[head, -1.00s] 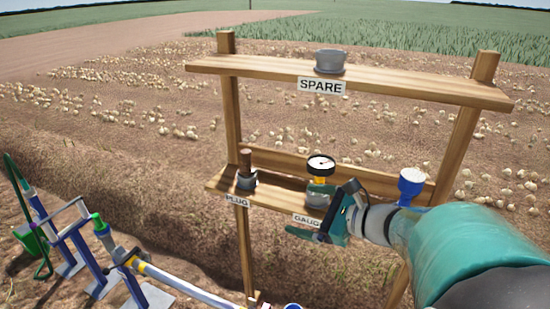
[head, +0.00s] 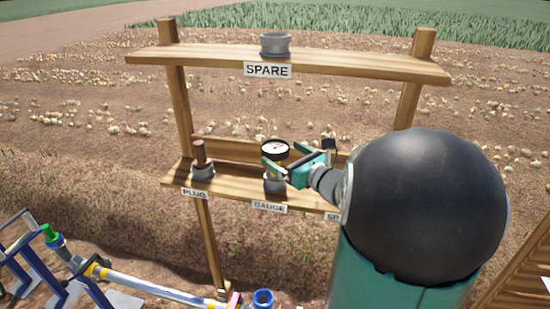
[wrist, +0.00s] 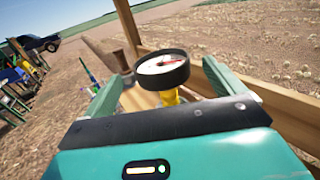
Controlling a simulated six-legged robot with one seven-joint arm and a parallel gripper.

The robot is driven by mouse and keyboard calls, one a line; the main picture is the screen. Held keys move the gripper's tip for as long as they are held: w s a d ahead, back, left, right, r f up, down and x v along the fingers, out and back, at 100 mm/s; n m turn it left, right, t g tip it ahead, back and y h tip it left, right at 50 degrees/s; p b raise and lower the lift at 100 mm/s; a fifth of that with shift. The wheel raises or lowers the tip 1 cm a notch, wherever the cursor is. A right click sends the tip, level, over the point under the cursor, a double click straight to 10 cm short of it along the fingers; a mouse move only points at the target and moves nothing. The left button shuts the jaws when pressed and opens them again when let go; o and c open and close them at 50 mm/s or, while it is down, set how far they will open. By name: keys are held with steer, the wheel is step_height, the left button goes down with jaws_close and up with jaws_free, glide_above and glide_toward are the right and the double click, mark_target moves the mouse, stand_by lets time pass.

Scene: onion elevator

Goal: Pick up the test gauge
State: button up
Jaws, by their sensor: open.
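The test gauge (head: 275,150) has a round white dial with a black rim and stands upright in a grey holder (head: 274,185) on the lower shelf, above the GAUGE label. In the wrist view the gauge dial (wrist: 162,70) and its yellow neck (wrist: 170,97) show between my two green fingers. My gripper (head: 279,165) is open, with its fingers on either side of the gauge near its neck. I cannot tell whether either finger touches it. The lower part of the gauge is hidden by my gripper in the wrist view.
A brown plug (head: 199,153) stands in its holder left of the gauge. A grey spare cup (head: 275,44) sits on the upper shelf (head: 350,65). Wooden posts (head: 178,90) flank the rack. Blue stands and a pipe (head: 150,288) are at lower left.

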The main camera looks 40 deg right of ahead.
mark_target(275, 146)
steer(key=w, duration=0.4)
steer(key=shift+w+a+f, duration=0.1)
steer(key=shift+w+a, duration=0.05)
steer(key=shift+w, duration=0.25)
steer(key=shift+c, duration=0.2)
steer(key=c, duration=1.1)
steer(key=shift+c, duration=0.2)
